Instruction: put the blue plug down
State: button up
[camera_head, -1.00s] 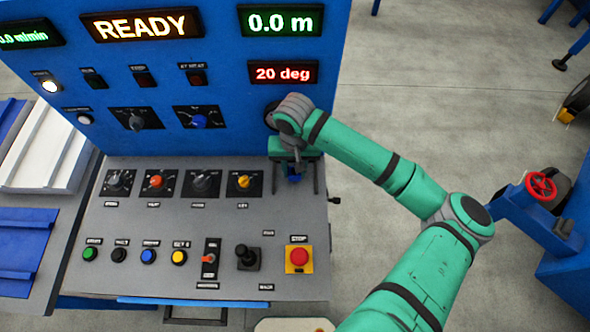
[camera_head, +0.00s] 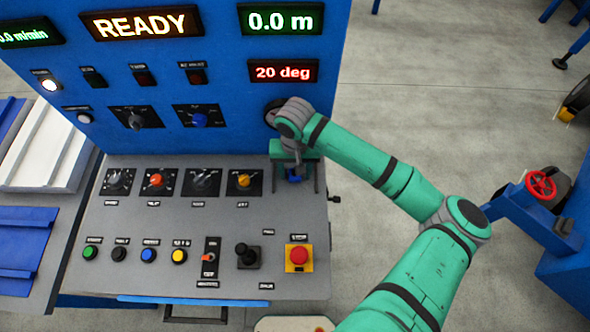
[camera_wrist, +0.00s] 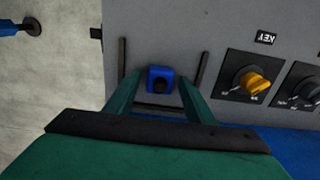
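The small blue plug (camera_wrist: 160,76), with a dark round end facing the camera, sits between the fingers of my gripper (camera_wrist: 160,73) in the wrist view. A narrow gap shows on each side of it, so the gripper looks open around it. The plug also shows as a small blue piece (camera_head: 294,179) below my green gripper (camera_head: 293,172) in the head view, at the right end of the grey sloping panel (camera_head: 205,225). Whether it touches the panel I cannot tell.
Two dark upright bars flank the plug on the panel. A yellow selector knob (camera_head: 243,181) is just left of it in the head view, and a red stop button (camera_head: 299,256) is in front. The blue console wall (camera_head: 225,80) rises behind.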

jog(key=shift+r, duration=0.1)
notch_tip(320, 180, up, 13)
dwell(0.6)
dwell(0.5)
